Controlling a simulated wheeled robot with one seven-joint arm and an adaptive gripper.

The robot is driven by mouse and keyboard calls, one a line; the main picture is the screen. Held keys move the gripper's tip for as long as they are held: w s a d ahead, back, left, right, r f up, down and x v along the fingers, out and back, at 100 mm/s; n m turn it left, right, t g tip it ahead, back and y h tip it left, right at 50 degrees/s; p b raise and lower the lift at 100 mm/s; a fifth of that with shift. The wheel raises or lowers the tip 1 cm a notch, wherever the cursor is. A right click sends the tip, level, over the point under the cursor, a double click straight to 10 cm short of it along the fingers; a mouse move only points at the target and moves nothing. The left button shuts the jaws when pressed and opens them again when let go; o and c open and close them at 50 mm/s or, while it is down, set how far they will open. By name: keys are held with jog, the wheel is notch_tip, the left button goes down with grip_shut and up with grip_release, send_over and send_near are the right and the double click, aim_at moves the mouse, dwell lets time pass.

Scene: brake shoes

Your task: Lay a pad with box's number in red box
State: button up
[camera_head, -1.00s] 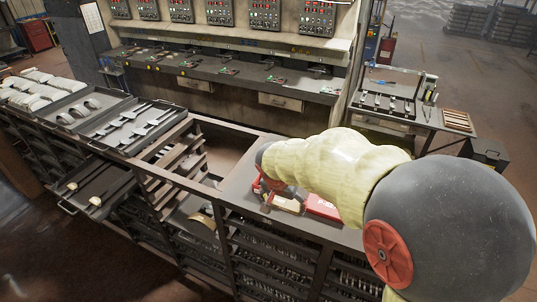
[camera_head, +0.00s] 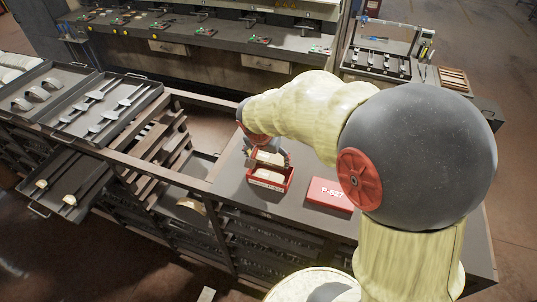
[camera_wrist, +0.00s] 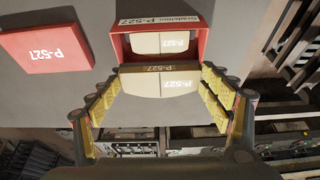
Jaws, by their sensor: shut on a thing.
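My gripper (camera_head: 268,148) is shut on a light-coloured pad (camera_wrist: 163,83), which has a tan edge and reads P-527 in the wrist view. The fingers grip it at its two sides. The open red box (camera_head: 270,184) stands on the grey worktop, below and in front of my gripper; it also shows in the wrist view (camera_wrist: 205,44), marked P-527. Another P-527 pad (camera_wrist: 160,43) lies inside the box. The held pad appears beside that pad, near the box's open side; its exact height over the box is hard to tell.
A red lid (camera_head: 332,194) marked P-527 lies flat on the worktop (camera_head: 240,185) to the right of the box. Trays with metal parts (camera_head: 105,108) stand to the left. A long workbench (camera_head: 200,35) runs behind. Bare worktop surrounds the box.

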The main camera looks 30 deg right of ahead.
aim_at(270, 175)
notch_tip(270, 175, down, 2)
jog(key=shift+a+f+b, duration=0.1)
jog(key=shift+f+b, duration=0.15)
jog(key=shift+b, duration=0.3)
notch_tip(270, 175, down, 5)
jog(key=b, duration=0.4)
jog(key=shift+r+b, duration=0.1)
jog(key=shift+b, duration=0.25)
jog(key=o, duration=1.6)
jog(key=shift+o, duration=0.2)
jog(key=shift+c, duration=1.3)
jog(key=shift+c, duration=0.5)
jog(key=shift+r+p, duration=2.05)
jog(key=shift+r, duration=2.45)
